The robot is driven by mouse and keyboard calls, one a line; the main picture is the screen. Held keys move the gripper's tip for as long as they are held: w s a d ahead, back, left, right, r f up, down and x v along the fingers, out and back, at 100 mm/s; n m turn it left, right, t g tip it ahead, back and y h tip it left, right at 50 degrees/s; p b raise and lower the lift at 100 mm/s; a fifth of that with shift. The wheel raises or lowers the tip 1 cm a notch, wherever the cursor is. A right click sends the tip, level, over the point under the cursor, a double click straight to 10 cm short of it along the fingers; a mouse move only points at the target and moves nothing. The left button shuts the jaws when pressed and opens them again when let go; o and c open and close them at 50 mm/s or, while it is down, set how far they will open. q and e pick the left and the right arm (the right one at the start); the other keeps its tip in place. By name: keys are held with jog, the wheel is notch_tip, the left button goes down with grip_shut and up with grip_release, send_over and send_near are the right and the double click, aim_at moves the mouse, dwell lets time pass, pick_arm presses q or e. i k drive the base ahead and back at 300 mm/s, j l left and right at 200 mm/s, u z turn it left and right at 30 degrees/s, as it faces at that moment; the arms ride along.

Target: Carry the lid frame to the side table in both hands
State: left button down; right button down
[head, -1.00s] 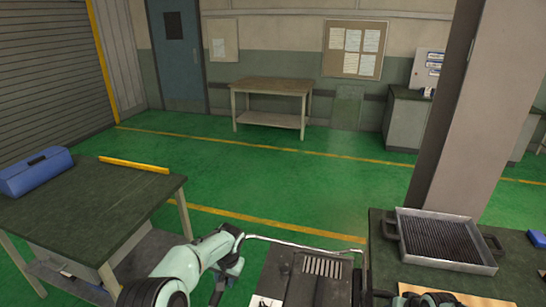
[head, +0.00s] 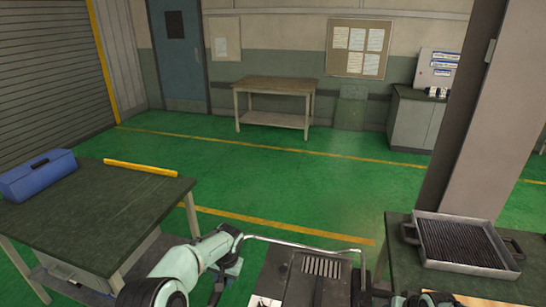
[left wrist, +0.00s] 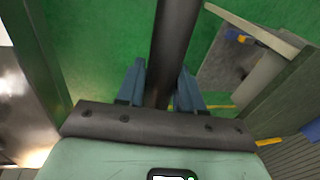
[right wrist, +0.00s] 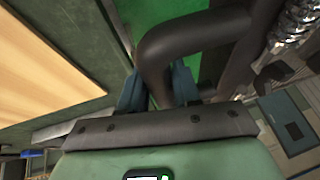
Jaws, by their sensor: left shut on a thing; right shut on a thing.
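The lid frame shows as a dark bar in the left wrist view (left wrist: 175,45) and a dark bent tube in the right wrist view (right wrist: 190,38). My left gripper (head: 232,268) is shut on the bar, and its fingers also flank it in the left wrist view (left wrist: 160,92). My right gripper (right wrist: 158,88) is shut on the bent tube; in the head view it is mostly cut off at the bottom edge. A dark-topped table (head: 95,225) stands at the left, perhaps the side table.
A blue toolbox (head: 38,175) and a yellow strip (head: 140,167) lie on the left table. At right, a ribbed metal tray (head: 462,243) sits on a bench beside a pillar (head: 480,120). A wooden table (head: 274,85) stands at the back wall. Open green floor (head: 310,185) lies between.

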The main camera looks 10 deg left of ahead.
aim_at(88, 209)
jog(key=i+j, duration=0.1)
jog(key=j, duration=0.6)
jog(key=i+j, duration=0.1)
jog(key=j, duration=0.55)
jog(key=i+j, duration=0.1)
jog(key=j, duration=0.6)
jog(key=i+j, duration=0.1)
jog(key=j, duration=0.6)
jog(key=i+j, duration=0.15)
jog(key=j, duration=0.5)
